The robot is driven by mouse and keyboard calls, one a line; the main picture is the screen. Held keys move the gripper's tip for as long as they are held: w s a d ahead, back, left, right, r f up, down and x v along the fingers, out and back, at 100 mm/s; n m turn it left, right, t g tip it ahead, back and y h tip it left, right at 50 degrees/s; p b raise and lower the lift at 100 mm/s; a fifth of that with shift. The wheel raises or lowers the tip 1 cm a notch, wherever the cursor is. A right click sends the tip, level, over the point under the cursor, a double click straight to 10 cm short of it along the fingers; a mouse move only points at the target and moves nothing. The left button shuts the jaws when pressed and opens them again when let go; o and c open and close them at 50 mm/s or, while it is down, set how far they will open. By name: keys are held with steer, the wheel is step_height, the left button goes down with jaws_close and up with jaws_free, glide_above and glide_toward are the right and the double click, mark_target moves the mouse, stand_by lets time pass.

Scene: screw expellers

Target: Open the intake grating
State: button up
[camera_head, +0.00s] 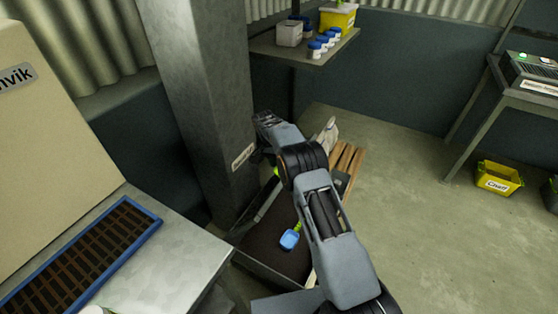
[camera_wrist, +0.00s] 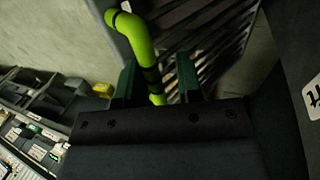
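A bright green bent handle (camera_wrist: 140,40) shows in the wrist view, with dark bands along it. A dark slatted grating (camera_wrist: 215,40) lies beyond it at upper right. My gripper (camera_wrist: 157,80) has its two dark green fingers apart. The handle's lower end shows between them, with gaps to the fingers; I cannot tell whether it touches either. In the head view my gripper is mostly hidden behind my arm near the post, and a small green piece (camera_head: 277,172) shows beside it. The grating cannot be made out clearly there.
A grey post (camera_head: 205,100) stands close to my gripper. A dark-floored bin (camera_head: 275,258) with a blue scoop (camera_head: 289,239) lies below my arm. A metal bench holds a blue-framed rack (camera_head: 150,213) at left. A shelf (camera_head: 300,52) stands behind.

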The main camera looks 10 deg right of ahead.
steer(key=shift+o, duration=1.2)
steer(key=shift+a, duration=0.1)
steer(key=shift+r, duration=0.1)
steer(key=p+v, duration=0.9)
steer(key=v, duration=0.4)
steer(key=shift+r+p, duration=0.35)
steer(key=shift+p, duration=0.45)
